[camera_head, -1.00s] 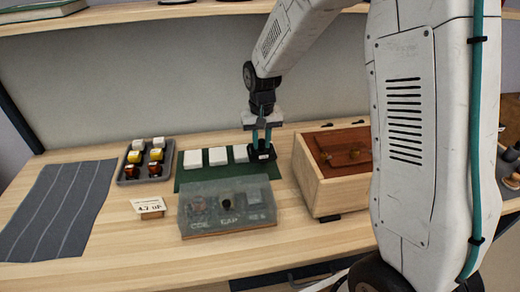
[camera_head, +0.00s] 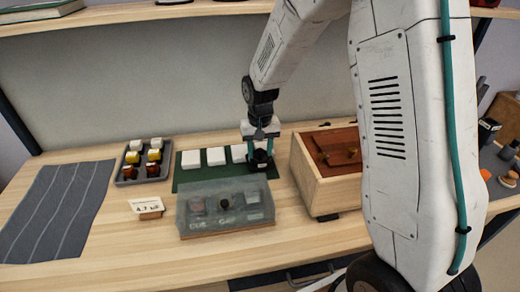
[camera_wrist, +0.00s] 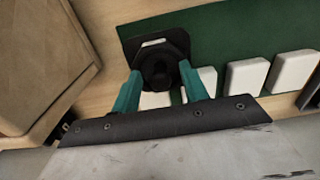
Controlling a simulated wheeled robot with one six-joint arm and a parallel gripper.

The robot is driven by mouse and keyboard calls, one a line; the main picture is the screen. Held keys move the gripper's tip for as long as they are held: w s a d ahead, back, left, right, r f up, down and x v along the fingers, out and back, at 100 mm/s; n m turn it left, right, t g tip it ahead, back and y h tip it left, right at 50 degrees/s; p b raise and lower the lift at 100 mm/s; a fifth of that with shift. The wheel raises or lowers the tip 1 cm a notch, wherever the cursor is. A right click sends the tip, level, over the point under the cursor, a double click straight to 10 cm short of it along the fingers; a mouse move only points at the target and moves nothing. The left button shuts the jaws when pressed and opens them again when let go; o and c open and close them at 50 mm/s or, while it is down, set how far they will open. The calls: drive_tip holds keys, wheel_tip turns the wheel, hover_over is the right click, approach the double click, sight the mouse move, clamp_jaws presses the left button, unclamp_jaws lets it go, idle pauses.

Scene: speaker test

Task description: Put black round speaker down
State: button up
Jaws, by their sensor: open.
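The black round speaker (camera_head: 260,161) sits at the right end of a green mat (camera_head: 183,181) on the wooden table. In the wrist view it is a dark piece (camera_wrist: 160,58) with a round centre on a flat black base. My gripper (camera_head: 260,148) is right above and around it. In the wrist view the teal fingers of my gripper (camera_wrist: 162,92) stand apart on either side of the speaker, with gaps visible. The gripper is open. The speaker's underside is hidden.
White blocks (camera_head: 216,156) stand in a row on the mat, left of the speaker. A wooden box (camera_head: 318,184) is close on the right. A translucent case (camera_head: 225,208) lies in front, a tray (camera_head: 130,177) of small parts to the left. A shelf (camera_head: 130,18) runs above.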

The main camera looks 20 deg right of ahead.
wheel_tip(320, 180, up, 12)
drive_tip(key=s+d+r+n, duration=0.1)
drive_tip(key=s+r, duration=0.4)
drive_tip(key=s, duration=0.3)
drive_tip(key=s+r, duration=0.4)
drive_tip(key=s, duration=0.4)
drive_tip(key=s+n+t, duration=0.1)
drive_tip(key=s, duration=1.5)
drive_tip(key=shift+d, duration=0.3)
drive_tip(key=shift+w+r, duration=0.1)
